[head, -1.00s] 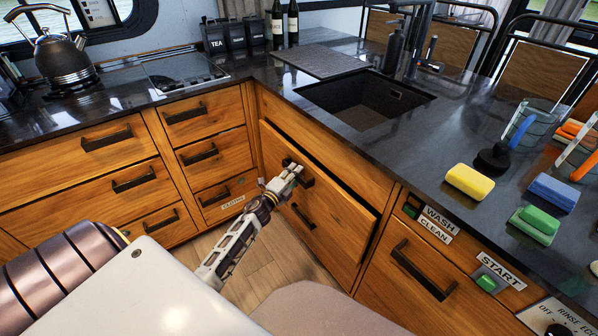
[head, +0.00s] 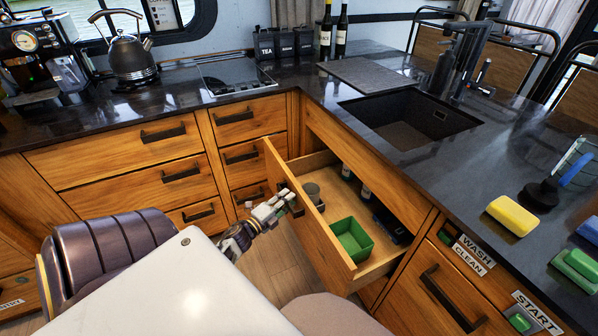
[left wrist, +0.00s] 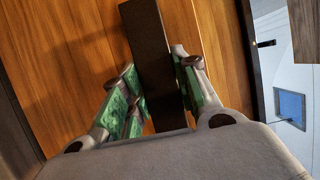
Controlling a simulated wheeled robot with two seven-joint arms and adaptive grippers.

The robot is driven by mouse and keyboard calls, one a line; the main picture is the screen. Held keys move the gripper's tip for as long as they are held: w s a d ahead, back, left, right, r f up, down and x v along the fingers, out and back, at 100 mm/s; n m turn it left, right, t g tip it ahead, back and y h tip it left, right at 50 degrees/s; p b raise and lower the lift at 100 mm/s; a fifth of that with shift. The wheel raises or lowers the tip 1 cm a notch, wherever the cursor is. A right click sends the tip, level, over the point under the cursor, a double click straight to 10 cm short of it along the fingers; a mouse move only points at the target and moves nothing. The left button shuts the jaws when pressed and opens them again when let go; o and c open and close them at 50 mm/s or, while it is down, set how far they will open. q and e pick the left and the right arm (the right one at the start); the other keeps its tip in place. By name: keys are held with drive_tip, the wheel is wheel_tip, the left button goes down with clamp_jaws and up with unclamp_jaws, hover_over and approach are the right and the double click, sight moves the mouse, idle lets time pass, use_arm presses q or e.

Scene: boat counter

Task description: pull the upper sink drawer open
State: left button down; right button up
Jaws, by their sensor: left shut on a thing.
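The upper sink drawer (head: 312,236) stands well open below the sink (head: 412,118). Inside it are a green bin (head: 352,240), a grey round container (head: 313,194), small bottles and a dark item at the right. My left gripper (head: 283,203) is at the drawer front, shut on its dark bar handle (head: 297,206). In the left wrist view the handle (left wrist: 150,55) runs between the fingers (left wrist: 160,95), against the wooden front. My right gripper is not in view.
The dark counter holds a yellow sponge (head: 511,215), a green sponge (head: 577,268) and a kettle (head: 132,55). Closed drawers (head: 245,150) stand left of the open drawer. Bare floor (head: 270,265) shows in front of it.

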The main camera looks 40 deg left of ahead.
use_arm(q)
drive_tip(key=s+a+p, duration=0.1)
drive_tip(key=s+a, duration=0.3)
drive_tip(key=s, duration=0.6)
drive_tip(key=shift+s+p, duration=0.2)
drive_tip(key=shift+p, duration=0.2)
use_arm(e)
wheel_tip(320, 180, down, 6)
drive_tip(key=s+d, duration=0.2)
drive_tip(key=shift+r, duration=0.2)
use_arm(q)
drive_tip(key=shift+a, duration=0.1)
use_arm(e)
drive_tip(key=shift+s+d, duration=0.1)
use_arm(q)
drive_tip(key=c, duration=1.1)
unclamp_jaws()
drive_tip(key=shift+o, duration=0.2)
drive_tip(key=s, duration=1.2)
